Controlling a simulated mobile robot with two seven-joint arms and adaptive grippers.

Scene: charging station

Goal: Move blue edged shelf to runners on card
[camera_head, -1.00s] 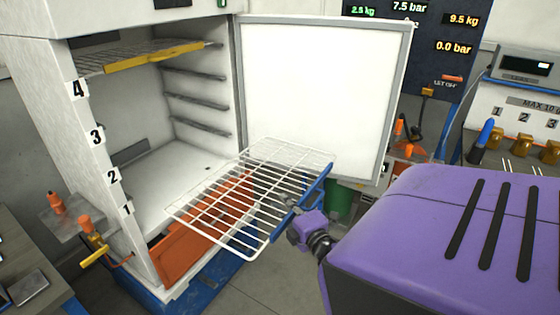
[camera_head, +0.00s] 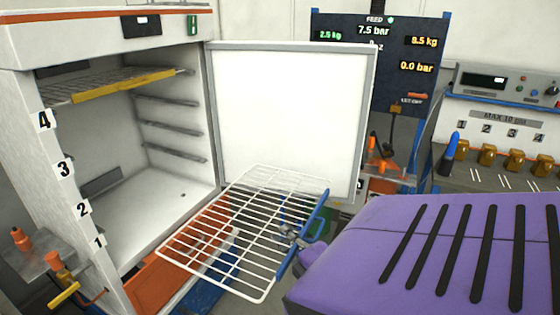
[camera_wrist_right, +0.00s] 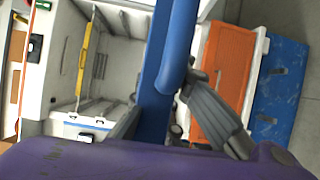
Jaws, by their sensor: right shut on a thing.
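The blue edged shelf, a white wire rack (camera_head: 222,226) with a blue front bar (camera_head: 303,235), is held roughly level in front of the open cabinet (camera_head: 140,190). My right gripper (camera_head: 292,238) is shut on the blue bar; the bar also crosses the right wrist view (camera_wrist_right: 172,60) between the fingers (camera_wrist_right: 168,112). The shelf is outside the cabinet, and its far corner overlaps the door in the picture. Runners (camera_head: 172,127) line the cabinet's inner wall at several heights, with number cards 1 to 4 (camera_head: 82,208) on the front frame. I see no instruction card. My left gripper is not in view.
A yellow edged shelf (camera_head: 125,86) sits inside near card 4. The white door (camera_head: 285,120) stands open on the right, close to the held shelf. An orange panel (camera_head: 165,275) is below the opening. Orange and yellow fittings (camera_head: 60,275) stick out at left.

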